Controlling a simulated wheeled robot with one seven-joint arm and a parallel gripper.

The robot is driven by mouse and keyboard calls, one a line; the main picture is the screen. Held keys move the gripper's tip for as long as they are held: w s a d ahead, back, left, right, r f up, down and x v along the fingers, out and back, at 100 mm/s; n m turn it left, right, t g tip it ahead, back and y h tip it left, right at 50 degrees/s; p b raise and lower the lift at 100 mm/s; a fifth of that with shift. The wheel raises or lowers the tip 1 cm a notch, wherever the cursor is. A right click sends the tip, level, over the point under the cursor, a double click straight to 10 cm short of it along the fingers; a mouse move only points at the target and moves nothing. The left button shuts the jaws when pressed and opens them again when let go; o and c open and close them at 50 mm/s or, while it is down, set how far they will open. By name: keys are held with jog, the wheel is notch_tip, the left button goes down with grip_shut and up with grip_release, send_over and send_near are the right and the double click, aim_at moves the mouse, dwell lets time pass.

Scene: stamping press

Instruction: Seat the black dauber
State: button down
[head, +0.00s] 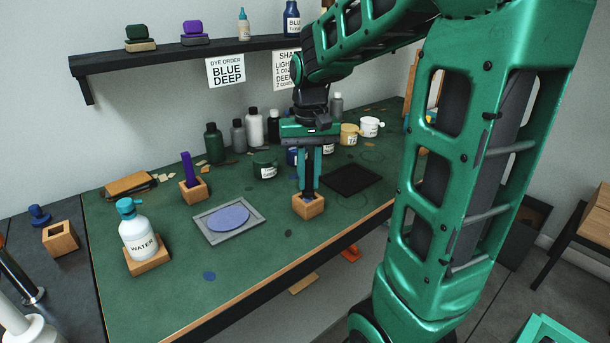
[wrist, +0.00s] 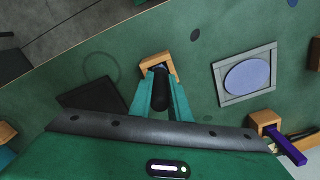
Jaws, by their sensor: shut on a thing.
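My gripper (head: 309,178) points down over the front part of the green bench and is shut on the black dauber (wrist: 160,90). The dauber's dark handle stands upright between the two green fingers. Its lower end is at the opening of a small wooden block (head: 308,207), which also shows in the wrist view (wrist: 155,60). I cannot tell how deep the dauber sits in the block, since the fingers and handle hide part of the opening.
A grey frame with a blue oval (head: 229,219) lies left of the block. A purple dauber (head: 187,168) stands in another wooden block behind it. A dark flat pad (head: 352,180) lies to the right. Several bottles and jars stand along the back. A water bottle (head: 137,232) stands front left.

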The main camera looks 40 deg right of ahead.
jog(key=shift+f, duration=0.6)
jog(key=c, duration=1.6)
grip_release()
notch_tip(320, 180, up, 11)
jog(key=shift+f, duration=0.15)
jog(key=shift+m, duration=0.4)
jog(key=s+f, duration=0.4)
jog(key=s, duration=0.2)
jog(key=s+f, duration=0.4)
jog(key=s, duration=0.3)
jog(key=s+f, duration=0.5)
jog(key=s, duration=0.2)
jog(key=shift+s+a, duration=0.2)
